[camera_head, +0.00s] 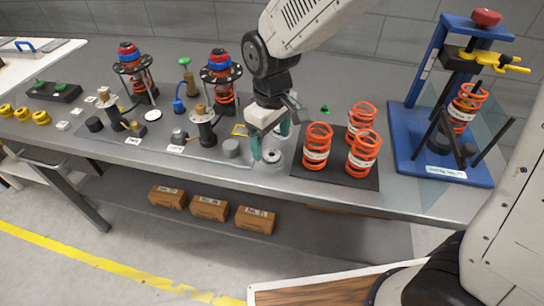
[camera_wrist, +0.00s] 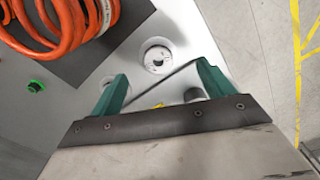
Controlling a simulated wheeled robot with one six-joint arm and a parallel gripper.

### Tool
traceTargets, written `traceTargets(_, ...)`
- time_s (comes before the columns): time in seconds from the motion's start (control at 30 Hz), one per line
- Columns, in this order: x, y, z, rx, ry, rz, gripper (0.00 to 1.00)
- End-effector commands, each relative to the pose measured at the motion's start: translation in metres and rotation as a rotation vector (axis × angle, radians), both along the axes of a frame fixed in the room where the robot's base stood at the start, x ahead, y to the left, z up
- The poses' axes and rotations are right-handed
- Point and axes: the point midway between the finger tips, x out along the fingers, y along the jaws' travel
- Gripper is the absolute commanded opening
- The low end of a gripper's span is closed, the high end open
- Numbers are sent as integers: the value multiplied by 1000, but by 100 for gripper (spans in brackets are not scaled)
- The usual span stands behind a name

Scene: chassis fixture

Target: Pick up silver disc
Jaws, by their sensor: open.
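The silver disc (camera_head: 270,156) is a flat round piece with a dark centre hole, on the grey bench just left of the black mat. It also shows in the wrist view (camera_wrist: 157,58), lying beyond the fingertips. My gripper (camera_head: 270,143) is above the bench close to the disc, with its two green fingers apart. In the wrist view my gripper (camera_wrist: 161,75) has nothing between its fingers. The exact height of the fingertips above the disc cannot be told.
A black mat (camera_head: 305,177) with several orange springs (camera_head: 317,145) is right of my gripper. A blue press fixture (camera_head: 440,150) is at the far right. Strut assemblies (camera_head: 222,85) stand behind to the left.

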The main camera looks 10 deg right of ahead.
Motion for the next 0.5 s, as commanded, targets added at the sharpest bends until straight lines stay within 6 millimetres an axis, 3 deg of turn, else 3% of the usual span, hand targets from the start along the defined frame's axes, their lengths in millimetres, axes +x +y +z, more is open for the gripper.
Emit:
traceTargets(0.23, 0, -4, -37, -2, 4, -2, 80)
traceTargets(0.5, 0, -4, -47, 1, -1, -2, 80)
